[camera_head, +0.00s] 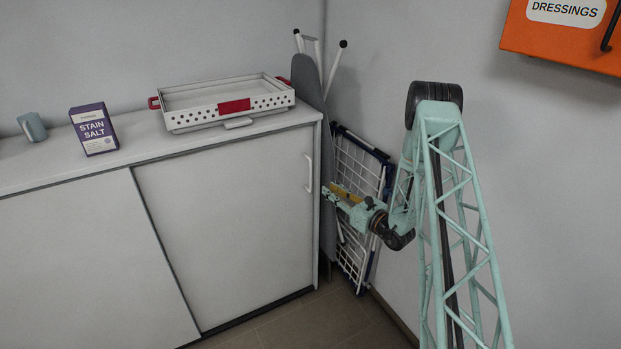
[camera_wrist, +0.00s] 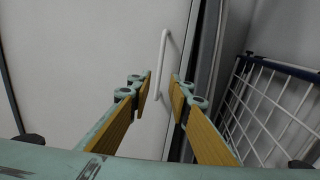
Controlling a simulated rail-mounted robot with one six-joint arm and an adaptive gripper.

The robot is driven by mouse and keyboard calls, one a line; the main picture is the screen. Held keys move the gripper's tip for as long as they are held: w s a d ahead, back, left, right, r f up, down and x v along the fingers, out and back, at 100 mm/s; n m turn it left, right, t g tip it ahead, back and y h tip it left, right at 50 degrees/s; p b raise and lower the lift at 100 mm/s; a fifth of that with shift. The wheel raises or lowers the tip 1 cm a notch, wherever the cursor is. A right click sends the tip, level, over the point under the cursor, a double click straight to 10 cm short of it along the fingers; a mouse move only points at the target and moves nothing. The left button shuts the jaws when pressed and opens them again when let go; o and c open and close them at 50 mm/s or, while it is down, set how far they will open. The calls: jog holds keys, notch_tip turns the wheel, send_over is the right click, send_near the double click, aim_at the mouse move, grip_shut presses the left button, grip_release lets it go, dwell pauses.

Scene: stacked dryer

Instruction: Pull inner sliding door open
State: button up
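The low white cabinet has two sliding doors. The right-hand door (camera_head: 230,210) overlaps the left door (camera_head: 90,270) along a dark seam. I cannot tell for sure which is the inner one. A white bar handle (camera_head: 309,173) stands upright near the right edge of the right-hand door. My gripper (camera_head: 326,190) is in front of the cabinet's right end, just right of and below the handle. In the wrist view the handle (camera_wrist: 161,62) lies ahead, between and beyond the fingertips. My gripper (camera_wrist: 161,84) is open, with wood-coloured finger pads apart and nothing between them.
A folded drying rack (camera_head: 360,205) and an ironing board (camera_head: 308,85) stand in the corner right of the cabinet, close to my gripper. A white tray (camera_head: 190,120), a stain salt box (camera_head: 94,130) and a mug (camera_head: 33,127) are on top. An orange cabinet (camera_head: 565,50) hangs upper right.

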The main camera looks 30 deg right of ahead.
send_over(310, 190)
jog(key=shift+w+d, duration=0.25)
dwell(0.6)
jog(key=shift+c, duration=0.4)
grip_shut()
